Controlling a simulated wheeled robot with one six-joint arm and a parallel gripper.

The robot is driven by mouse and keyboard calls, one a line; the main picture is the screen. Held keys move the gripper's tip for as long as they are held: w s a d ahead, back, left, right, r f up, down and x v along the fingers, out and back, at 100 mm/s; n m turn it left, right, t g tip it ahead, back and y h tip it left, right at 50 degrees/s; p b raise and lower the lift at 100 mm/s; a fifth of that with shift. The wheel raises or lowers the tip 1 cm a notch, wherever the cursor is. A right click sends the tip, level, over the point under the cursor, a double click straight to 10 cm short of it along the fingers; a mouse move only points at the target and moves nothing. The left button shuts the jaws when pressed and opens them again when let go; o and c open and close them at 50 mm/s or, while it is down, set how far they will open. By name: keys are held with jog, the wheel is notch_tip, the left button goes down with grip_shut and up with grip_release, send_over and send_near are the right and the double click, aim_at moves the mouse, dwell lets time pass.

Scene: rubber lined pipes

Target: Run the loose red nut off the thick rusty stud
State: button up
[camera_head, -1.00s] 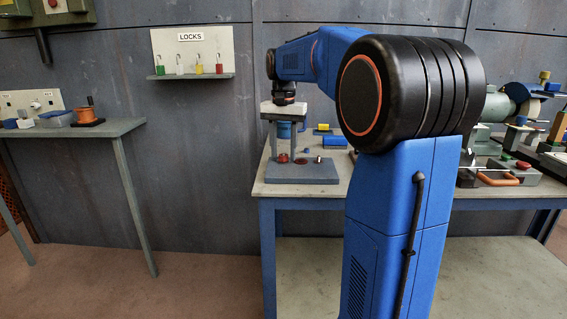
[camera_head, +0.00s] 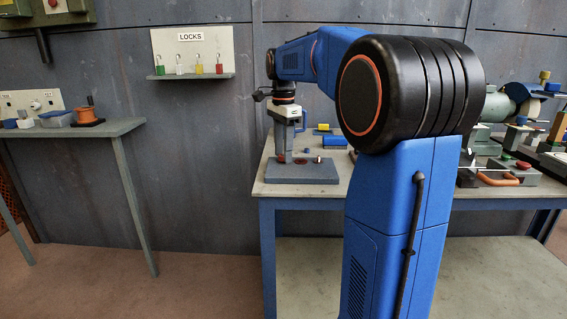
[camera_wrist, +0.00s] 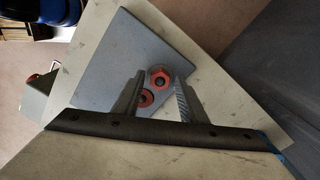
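A red hex nut (camera_wrist: 161,78) sits around a dark stud on a grey base plate (camera_wrist: 125,55), seen from above in the wrist view. A second red round piece (camera_wrist: 146,98) with a dark centre lies beside it, partly hidden by a finger. My gripper (camera_wrist: 158,98) is open and empty, its two fingers pointing down on either side of the red pieces. In the head view my gripper (camera_head: 287,150) is over the left part of the grey base (camera_head: 305,176). Contact with the nut cannot be told. A short shiny stud (camera_head: 318,159) stands at the right.
The base stands on the workbench (camera_head: 262,187) near its left end. Blue and yellow pieces (camera_head: 335,141) lie behind it. A grey box with an orange handle (camera_head: 505,177) and other fixtures stand on the right. A side table (camera_head: 105,129) is at the left.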

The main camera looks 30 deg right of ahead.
grip_shut()
jog(key=n, duration=1.2)
dwell(0.4)
